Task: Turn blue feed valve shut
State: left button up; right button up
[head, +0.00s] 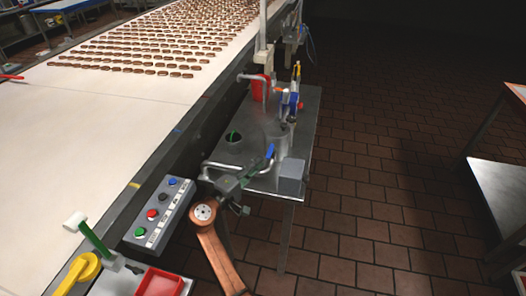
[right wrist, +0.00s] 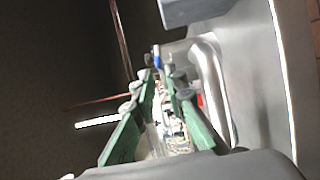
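The blue feed valve's handle (head: 269,152) stands up at a slant beside the pipework over the small steel table. My right gripper (head: 258,170) reaches towards it from the lower left, its green fingertips close below the handle. In the right wrist view, the two green fingers (right wrist: 160,76) are apart with a narrow gap between their tips. A small blue part (right wrist: 157,62), likely the handle, shows at the tips. Whether they touch it I cannot tell. My left gripper is not in view.
A steel table (head: 305,130) carries bent pipes, a red part (head: 261,88) and a grey box (head: 291,177). The conveyor (head: 110,125) with rows of biscuits runs along the left. A button panel (head: 160,212) sits at its edge.

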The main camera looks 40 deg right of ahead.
aim_at(269, 154)
jog(key=x, duration=0.3)
jog(key=b+x, duration=0.1)
jog(key=x, duration=0.2)
jog(key=shift+s+d, duration=0.15)
jog(key=shift+d, duration=0.2)
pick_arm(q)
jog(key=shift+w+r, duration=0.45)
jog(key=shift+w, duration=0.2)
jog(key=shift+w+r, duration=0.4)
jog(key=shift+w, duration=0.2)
pick_arm(e)
jog(key=shift+c, duration=0.6)
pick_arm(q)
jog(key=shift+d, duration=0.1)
pick_arm(e)
grip_shut()
